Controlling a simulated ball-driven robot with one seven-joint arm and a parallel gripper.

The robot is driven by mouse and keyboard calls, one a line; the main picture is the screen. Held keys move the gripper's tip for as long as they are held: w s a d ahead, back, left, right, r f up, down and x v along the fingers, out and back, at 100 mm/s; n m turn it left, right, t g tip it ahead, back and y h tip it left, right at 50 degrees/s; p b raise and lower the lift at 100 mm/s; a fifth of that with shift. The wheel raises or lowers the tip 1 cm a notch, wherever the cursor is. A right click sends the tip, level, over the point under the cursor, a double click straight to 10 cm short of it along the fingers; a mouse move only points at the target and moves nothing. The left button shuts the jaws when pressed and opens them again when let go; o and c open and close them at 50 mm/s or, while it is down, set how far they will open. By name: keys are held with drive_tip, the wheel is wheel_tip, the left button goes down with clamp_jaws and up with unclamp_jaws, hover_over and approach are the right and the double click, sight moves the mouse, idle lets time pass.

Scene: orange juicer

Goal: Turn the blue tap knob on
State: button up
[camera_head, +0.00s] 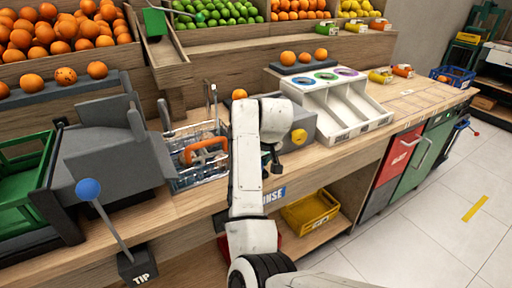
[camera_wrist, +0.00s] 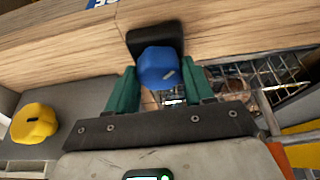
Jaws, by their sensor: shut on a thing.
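The blue tap knob (camera_wrist: 158,66) sits on a black mount at the wooden counter edge in the wrist view. My gripper (camera_wrist: 159,76) has its green fingers on either side of the knob and is shut on it. In the head view my white arm reaches down over the counter front, and the knob is hidden behind it. A blue label (camera_head: 273,195) on the counter front shows partly beside the arm.
A yellow knob (camera_head: 299,137) on a grey machine is close by, also in the wrist view (camera_wrist: 33,123). A wire basket (camera_head: 181,181) with an orange-handled item (camera_head: 205,150) stands left of my arm. A blue-ball TIP lever (camera_head: 88,190) stands front left. A yellow crate (camera_head: 311,211) sits below.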

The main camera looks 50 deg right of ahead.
drive_tip(key=n+p, duration=0.1)
drive_tip(key=p, duration=0.1)
drive_tip(key=n+y+p, duration=0.1)
drive_tip(key=n+p, duration=0.2)
drive_tip(key=p, duration=0.1)
drive_tip(key=shift+s+d+r+n+y, duration=0.1)
drive_tip(key=shift+d+r+n+y, duration=0.05)
drive_tip(key=shift+r+n+y, duration=0.2)
drive_tip(key=n+p, duration=0.1)
drive_tip(key=n, duration=0.1)
drive_tip(key=n+y+p, duration=0.1)
drive_tip(key=n+p, duration=0.1)
drive_tip(key=shift+f+y, duration=0.25)
drive_tip(key=shift+f, duration=0.05)
drive_tip(key=o, duration=1)
drive_tip(key=shift+d, duration=0.1)
drive_tip(key=v, duration=0.5)
drive_tip(key=p+v, duration=0.1)
drive_tip(key=v, duration=0.4)
drive_tip(key=shift+d+r, duration=0.15)
drive_tip(key=shift+r, duration=0.2)
